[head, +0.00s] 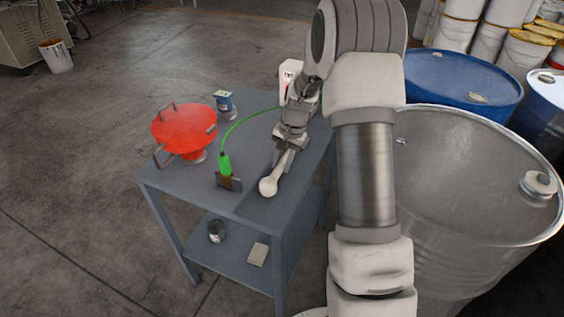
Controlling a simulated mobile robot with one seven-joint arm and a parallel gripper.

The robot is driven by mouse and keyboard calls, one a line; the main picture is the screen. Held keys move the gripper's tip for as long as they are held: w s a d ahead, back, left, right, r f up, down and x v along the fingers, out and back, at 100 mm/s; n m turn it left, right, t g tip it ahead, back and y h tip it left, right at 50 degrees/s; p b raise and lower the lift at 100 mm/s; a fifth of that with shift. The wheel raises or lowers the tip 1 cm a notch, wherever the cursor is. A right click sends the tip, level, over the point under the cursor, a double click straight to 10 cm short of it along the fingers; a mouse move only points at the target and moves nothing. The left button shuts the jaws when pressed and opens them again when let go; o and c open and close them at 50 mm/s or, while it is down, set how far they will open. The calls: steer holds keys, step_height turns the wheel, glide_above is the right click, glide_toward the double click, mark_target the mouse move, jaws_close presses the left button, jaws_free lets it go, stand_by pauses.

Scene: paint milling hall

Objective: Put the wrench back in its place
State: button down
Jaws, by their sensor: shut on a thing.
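My gripper (288,146) is low over the right part of the grey table, its jaws shut on the upper end of a pale tool with a long handle and a rounded end. This tool (269,187) appears to be the wrench, the only wrench-like thing I can make out. It slants down and left from the jaws, its rounded end near the table's front right edge. I cannot tell whether that end touches the top. My gripper hides the tool's other end. I see no clearly marked place for the wrench.
On the grey table (170,184) are a red round vessel with handles (184,128), a small can (224,104), a white container (288,73) and a green-handled thing (225,165) with a green cable, by a dark block (230,183). A large metal drum (470,170) stands right.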

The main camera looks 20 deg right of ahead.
steer(key=shift+f, duration=0.15)
stand_by(0.3)
steer(key=shift+r, duration=0.2)
steer(key=shift+r+p, duration=0.55)
steer(key=shift+r, duration=0.15)
steer(key=shift+f, duration=0.2)
steer(key=shift+f+b, duration=0.35)
steer(key=shift+f, duration=0.15)
stand_by(1.1)
steer(key=shift+r+p, duration=0.45)
steer(key=shift+r, duration=0.25)
steer(key=shift+f, duration=0.15)
